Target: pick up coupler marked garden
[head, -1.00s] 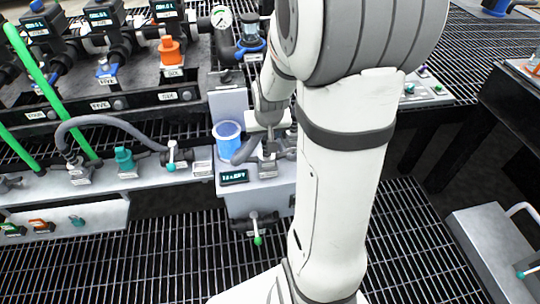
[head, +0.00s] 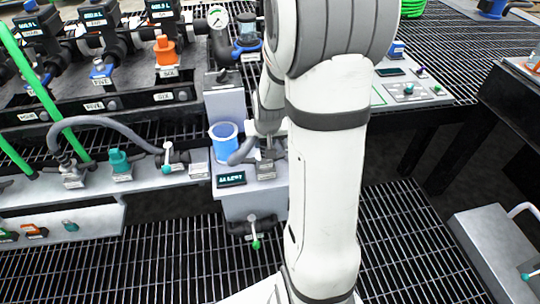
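I cannot read a "garden" mark on any coupler. A teal coupler-like fitting (head: 120,161) stands on the grey ledge at the left, with a small unreadable label below it. An orange fitting (head: 165,50) stands upright at the station marked SIX. A grey hose (head: 105,122) arches down to a fitting (head: 71,170) on the same ledge. My gripper (head: 264,140) is at the end of my arm, above the pedestal and beside a grey elbow-shaped part. It is small and dark there, and its fingers cannot be made out.
A blue cup (head: 224,138) and a small display (head: 231,179) are on the pedestal (head: 245,206). A green-handled valve (head: 255,238) hangs at its front. A bench with a control panel (head: 412,90) is at the right. A grey box (head: 490,245) stands lower right. Grating floor is open in front.

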